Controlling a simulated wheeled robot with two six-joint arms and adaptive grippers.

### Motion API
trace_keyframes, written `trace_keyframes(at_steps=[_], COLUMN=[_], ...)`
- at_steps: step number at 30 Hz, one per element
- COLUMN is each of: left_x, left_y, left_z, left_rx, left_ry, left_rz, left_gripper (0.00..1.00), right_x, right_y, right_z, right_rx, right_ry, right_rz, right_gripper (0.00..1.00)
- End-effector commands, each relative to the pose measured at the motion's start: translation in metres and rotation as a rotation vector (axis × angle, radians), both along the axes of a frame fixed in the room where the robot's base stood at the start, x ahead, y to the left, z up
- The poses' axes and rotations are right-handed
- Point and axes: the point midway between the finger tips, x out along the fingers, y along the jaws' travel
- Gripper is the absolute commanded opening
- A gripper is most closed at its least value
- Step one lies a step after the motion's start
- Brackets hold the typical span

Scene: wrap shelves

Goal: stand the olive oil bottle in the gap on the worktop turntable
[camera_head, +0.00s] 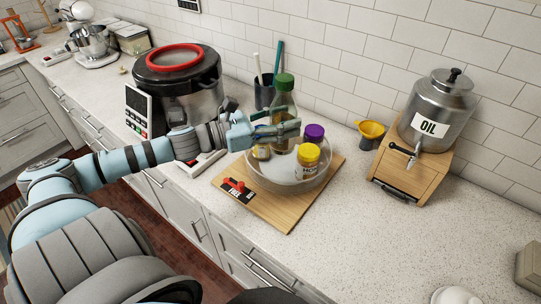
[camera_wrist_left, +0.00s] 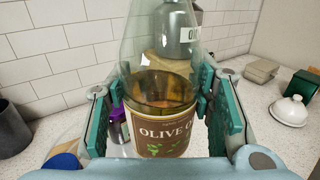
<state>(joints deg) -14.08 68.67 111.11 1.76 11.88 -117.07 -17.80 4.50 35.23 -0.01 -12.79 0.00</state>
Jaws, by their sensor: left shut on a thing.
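The olive oil bottle (camera_head: 284,103) is clear glass with a green cap and stands about upright in the head view. My left gripper (camera_head: 281,131) is shut on its body; in the left wrist view the brown "OLIVE O" label (camera_wrist_left: 162,132) shows between the teal finger pads. The bottle is over the round, clear-walled turntable (camera_head: 293,187), among its jars. I cannot tell whether its base touches the turntable. A purple-lidded jar (camera_head: 314,132) and a yellow-lidded jar (camera_head: 308,158) are on the right. A small yellowish item (camera_head: 262,152) is on the left. My right gripper is not in view.
The turntable is on a wooden board (camera_head: 277,216) with a red-marked sign (camera_head: 235,189). A large cooker (camera_head: 178,80) is to the left and a dark utensil cup (camera_head: 264,94) behind. A yellow funnel (camera_head: 371,130) and a steel oil dispenser (camera_head: 436,107) are right.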

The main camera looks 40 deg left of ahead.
Motion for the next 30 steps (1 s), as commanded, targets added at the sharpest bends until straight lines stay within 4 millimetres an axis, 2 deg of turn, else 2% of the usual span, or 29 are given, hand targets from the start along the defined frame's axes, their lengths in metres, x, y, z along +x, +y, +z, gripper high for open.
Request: trace_keyframes(at_steps=[1, 3, 6, 8, 12, 13, 15, 19, 22, 27, 30], left_x=[0.009, 0.018, 0.025, 0.026, 0.026, 0.026, 0.026, 0.026, 0.026, 0.026, 0.027], left_y=[0.017, 0.036, 0.052, 0.055, 0.055, 0.055, 0.055, 0.055, 0.054, 0.054, 0.054], left_z=[0.015, 0.022, 0.024, 0.019, -0.009, -0.031, -0.064, -0.109, -0.128, -0.142, -0.158], left_rx=[0.002, 0.003, 0.001, 0.000, -0.002, 0.000, -0.001, -0.003, -0.003, -0.001, -0.003], left_ry=[-0.001, -0.001, 0.000, -0.002, 0.001, 0.001, 0.002, 0.003, 0.003, 0.002, 0.003], left_rz=[0.046, 0.100, 0.144, 0.154, 0.156, 0.155, 0.154, 0.154, 0.153, 0.153, 0.153], left_gripper=[0.01, 0.01, 0.01, 0.01, 0.01, 0.01, 0.01, 0.01, 0.01, 0.01, 0.01], right_x=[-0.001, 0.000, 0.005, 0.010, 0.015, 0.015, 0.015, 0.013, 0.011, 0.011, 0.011], right_y=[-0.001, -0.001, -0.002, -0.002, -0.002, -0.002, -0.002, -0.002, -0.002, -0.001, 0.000], right_z=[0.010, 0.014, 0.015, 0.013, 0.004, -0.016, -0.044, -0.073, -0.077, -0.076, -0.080], right_rx=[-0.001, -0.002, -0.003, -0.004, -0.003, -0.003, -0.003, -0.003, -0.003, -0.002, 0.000], right_ry=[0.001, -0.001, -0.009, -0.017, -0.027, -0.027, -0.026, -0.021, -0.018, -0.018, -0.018], right_rz=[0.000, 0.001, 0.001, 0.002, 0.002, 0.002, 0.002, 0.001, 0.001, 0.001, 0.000], right_gripper=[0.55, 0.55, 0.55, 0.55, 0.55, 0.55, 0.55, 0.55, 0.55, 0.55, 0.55])
